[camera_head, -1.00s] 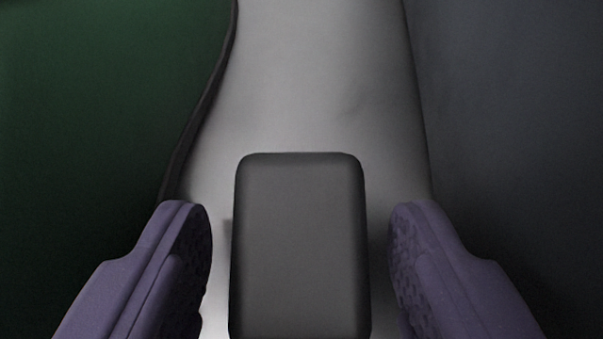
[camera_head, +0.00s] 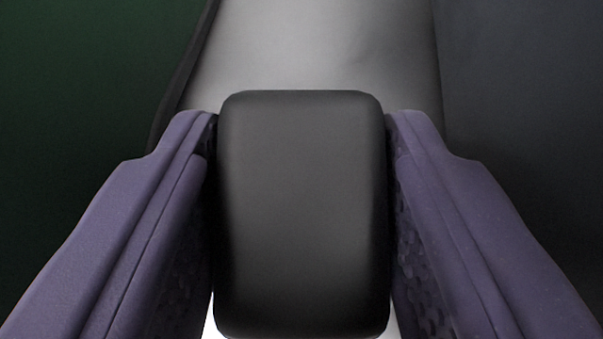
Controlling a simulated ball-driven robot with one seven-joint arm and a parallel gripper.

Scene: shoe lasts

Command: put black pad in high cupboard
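The black pad (camera_head: 302,215) is a dark block with rounded edges in the middle of the camera_head view. My gripper (camera_head: 301,125) has one purple finger on each side of it. Both fingers lie against the pad's left and right sides, with no clear gap showing, so the gripper looks shut on it. The pad's far end reaches a little beyond the fingertips. The contact faces are mostly hidden by the pad and by shadow. The high cupboard is not in view.
A pale grey surface (camera_head: 325,45) runs away beneath and beyond the pad. A dark green area (camera_head: 85,80) lies to the left, past a dark edge. A dark grey area (camera_head: 525,90) lies to the right. Nothing else stands near the pad.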

